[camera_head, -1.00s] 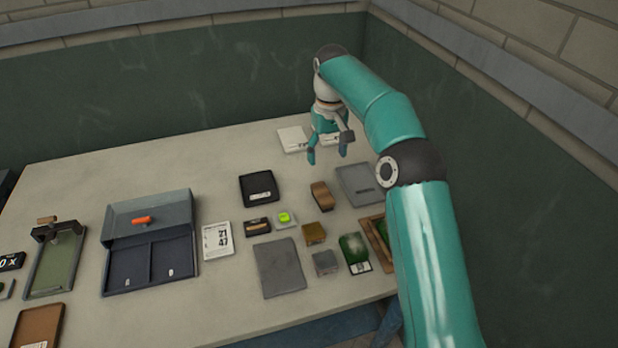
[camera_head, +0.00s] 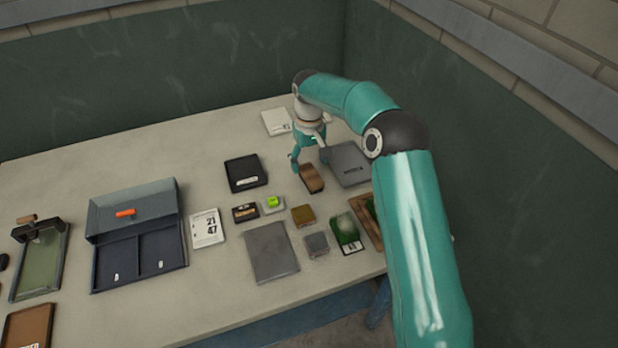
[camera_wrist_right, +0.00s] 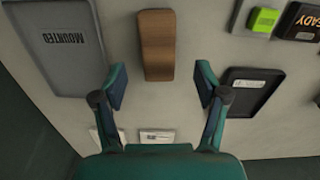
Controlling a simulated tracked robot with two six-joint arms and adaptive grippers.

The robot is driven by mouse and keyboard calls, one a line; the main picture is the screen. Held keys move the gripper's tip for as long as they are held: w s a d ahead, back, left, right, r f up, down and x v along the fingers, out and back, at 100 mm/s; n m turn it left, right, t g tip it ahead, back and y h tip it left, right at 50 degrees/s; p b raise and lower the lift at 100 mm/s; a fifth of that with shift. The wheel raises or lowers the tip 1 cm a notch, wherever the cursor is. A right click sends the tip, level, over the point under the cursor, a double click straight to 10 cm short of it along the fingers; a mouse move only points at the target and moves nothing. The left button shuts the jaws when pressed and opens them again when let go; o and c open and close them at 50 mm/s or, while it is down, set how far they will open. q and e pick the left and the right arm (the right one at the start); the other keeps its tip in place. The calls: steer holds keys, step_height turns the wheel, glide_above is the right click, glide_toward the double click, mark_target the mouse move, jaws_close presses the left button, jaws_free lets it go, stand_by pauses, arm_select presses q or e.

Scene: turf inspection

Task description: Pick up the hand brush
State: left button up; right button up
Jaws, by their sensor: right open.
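The hand brush appears to be the brown wooden block (camera_head: 312,179) on the table, just in front of my right gripper (camera_head: 309,160). The brush also shows in the right wrist view (camera_wrist_right: 157,45), its long side pointing toward the gripper. In that view my right gripper (camera_wrist_right: 161,84) is open and empty, with one finger to each side of the brush's line. The near end of the brush lies just ahead of the fingertips, roughly centred between them. Its bristles cannot be made out. My left gripper is not in view.
A grey tray marked MOUNTED (camera_wrist_right: 60,50) lies close beside the brush, and a black tray (camera_head: 244,173) lies on its other side.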

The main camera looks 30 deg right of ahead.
mark_target(310, 173)
steer(key=f, duration=0.2)
steer(key=f+p, duration=0.1)
steer(key=f, duration=0.1)
steer(key=shift+s+d+f, duration=0.1)
steer(key=shift+s+f, duration=0.05)
steer(key=shift+s, duration=0.05)
steer(key=shift+f, duration=0.35)
steer(key=shift+c, duration=0.3)
steer(key=c, duration=1.2)
steer(key=shift+r, duration=0.1)
